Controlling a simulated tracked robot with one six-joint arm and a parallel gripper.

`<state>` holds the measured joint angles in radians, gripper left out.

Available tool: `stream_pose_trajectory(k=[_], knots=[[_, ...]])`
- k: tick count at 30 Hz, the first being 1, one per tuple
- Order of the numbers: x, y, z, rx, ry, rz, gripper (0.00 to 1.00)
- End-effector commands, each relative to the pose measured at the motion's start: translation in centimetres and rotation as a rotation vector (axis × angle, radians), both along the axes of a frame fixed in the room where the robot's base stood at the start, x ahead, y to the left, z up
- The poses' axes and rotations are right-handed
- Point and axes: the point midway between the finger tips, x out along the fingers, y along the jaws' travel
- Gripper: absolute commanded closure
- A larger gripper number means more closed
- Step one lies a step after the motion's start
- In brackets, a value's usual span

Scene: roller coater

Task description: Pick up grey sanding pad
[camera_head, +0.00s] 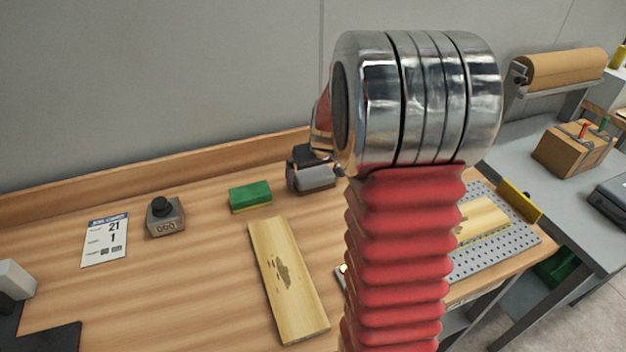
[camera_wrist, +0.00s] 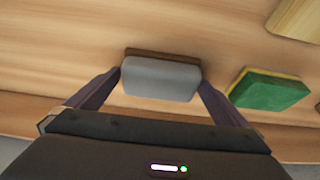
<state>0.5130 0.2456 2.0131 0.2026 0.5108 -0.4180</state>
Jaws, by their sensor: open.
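The grey sanding pad (camera_wrist: 161,79) is a grey block with a brown strip along one edge. In the wrist view it lies between the two fingers of my gripper (camera_wrist: 160,88), near their tips. The fingers are apart; whether either touches the pad I cannot tell. In the head view the pad (camera_head: 317,177) is on the wooden table near its back edge, with my gripper (camera_head: 310,158) just over it. My arm hides part of the right side there.
A green and yellow sponge (camera_head: 250,197) lies left of the pad. A wooden board (camera_head: 287,280) with a dark stain lies in front. A grey counter block (camera_head: 166,216) and a job card (camera_head: 105,240) are further left. A low back ledge (camera_head: 150,184) runs behind.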

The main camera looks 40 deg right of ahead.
Motion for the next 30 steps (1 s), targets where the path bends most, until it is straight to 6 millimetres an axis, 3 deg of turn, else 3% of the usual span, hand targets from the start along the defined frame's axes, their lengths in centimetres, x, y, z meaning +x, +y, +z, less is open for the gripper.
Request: stream_pose_trajectory(k=[8, 24, 30], knots=[[-0.02, -0.02, 0.01, 0.0, 0.0, 0.0, 0.01], [-0.04, -0.03, 0.02, 0.0, 0.0, -0.001, 0.39], [-0.02, -0.05, 0.05, -0.001, 0.0, -0.001, 0.39]])
